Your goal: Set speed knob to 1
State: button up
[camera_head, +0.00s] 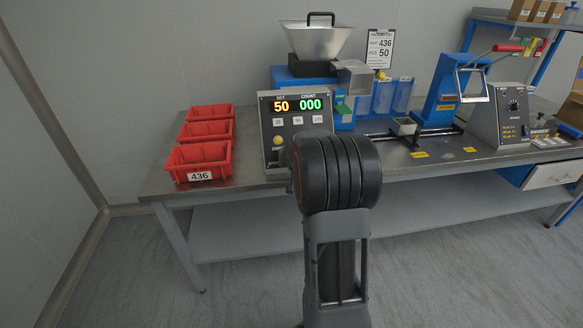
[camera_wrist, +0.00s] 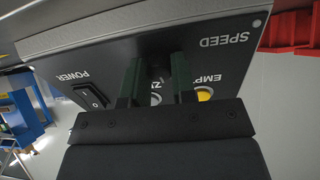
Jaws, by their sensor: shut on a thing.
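The control panel (camera_head: 287,122) of the counting machine stands on the bench in the head view, its display reading SET 50 and COUNT 000. In the wrist view the dark panel (camera_wrist: 108,62) appears upside down, with SPEED, POWER and EMPTY labels. My gripper (camera_wrist: 158,64) has its two green fingers at the panel, shut on the small dark speed knob (camera_wrist: 160,74) between them. The knob's pointer and scale cannot be read. In the head view my arm hides the knob and my gripper.
A yellow EMPTY button (camera_wrist: 205,95) and a black POWER switch (camera_wrist: 90,97) lie close to the fingers. Red bins (camera_head: 198,160) stand left of the machine. A blue press (camera_head: 440,100) and another control box (camera_head: 512,115) stand to the right.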

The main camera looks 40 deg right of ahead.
jog(key=n+b, duration=0.1)
jog(key=n, duration=0.3)
jog(key=shift+b, duration=0.4)
jog(key=n, duration=0.5)
jog(key=shift+r+n, duration=0.1)
jog(key=shift+n, duration=0.6)
jog(key=o, duration=0.9)
jog(key=p+v, duration=0.2)
jog(key=v, duration=0.4)
jog(key=p+v, duration=0.3)
jog(key=v, duration=0.4)
jog(key=shift+s+a, duration=0.3)
jog(key=shift+s, duration=0.05)
